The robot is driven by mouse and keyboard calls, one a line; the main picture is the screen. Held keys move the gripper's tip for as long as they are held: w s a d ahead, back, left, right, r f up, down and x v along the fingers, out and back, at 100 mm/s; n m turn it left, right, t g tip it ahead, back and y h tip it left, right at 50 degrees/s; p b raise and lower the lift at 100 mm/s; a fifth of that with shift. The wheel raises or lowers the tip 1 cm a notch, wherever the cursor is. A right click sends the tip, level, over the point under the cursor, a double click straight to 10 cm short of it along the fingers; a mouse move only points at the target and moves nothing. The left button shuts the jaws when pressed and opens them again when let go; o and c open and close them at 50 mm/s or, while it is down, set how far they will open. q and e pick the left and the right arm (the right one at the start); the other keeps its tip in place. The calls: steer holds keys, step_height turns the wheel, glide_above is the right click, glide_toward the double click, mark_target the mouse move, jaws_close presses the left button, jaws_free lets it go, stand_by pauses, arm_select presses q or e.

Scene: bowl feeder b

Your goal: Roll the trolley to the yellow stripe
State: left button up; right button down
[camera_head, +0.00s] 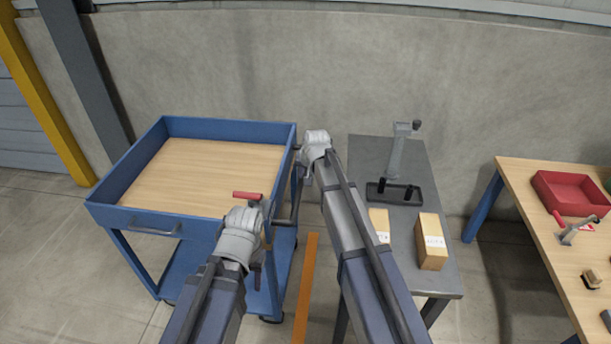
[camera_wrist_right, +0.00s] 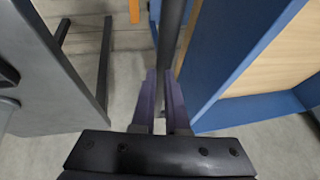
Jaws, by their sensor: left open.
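The blue trolley (camera_head: 112,216) with a wooden top tray stands at the left against the wall side. Its dark push handle (camera_head: 282,221) is on its right end and also shows in the right wrist view (camera_wrist_right: 172,32). An orange-yellow stripe (camera_head: 307,285) lies on the floor right of the trolley, partly hidden by my right arm. My right gripper (camera_wrist_right: 165,82) has its fingers close together around the handle bar. My left gripper (camera_head: 264,228) is open at the trolley's near right corner, beside a red-handled part (camera_head: 248,195); its fingertips are partly hidden.
A grey table (camera_head: 447,281) stands right of the stripe, with a dark stand (camera_head: 395,192) and boxes (camera_head: 431,242). A wooden workbench (camera_head: 525,189) with a red bin (camera_head: 566,194) is at the far right. A yellow post (camera_head: 45,95) stands at the left. The concrete wall closes the back.

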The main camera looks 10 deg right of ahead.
arm_select(q)
steer(key=shift+f, duration=0.3)
arm_select(e)
steer(key=shift+s+d+f, duration=0.25)
steer(key=shift+d+f, duration=0.05)
steer(key=shift+f, duration=0.15)
steer(key=s+d, duration=0.2)
steer(key=d, duration=0.4)
steer(key=shift+a, duration=0.1)
steer(key=c, duration=1.2)
jaws_free()
steer(key=shift+w+f, duration=0.15)
steer(key=shift+c, duration=0.2)
steer(key=o, duration=0.3)
steer(key=shift+w, duration=0.1)
steer(key=shift+o, duration=1.3)
arm_select(q)
steer(key=shift+w+f, duration=0.1)
steer(key=shift+w, duration=0.05)
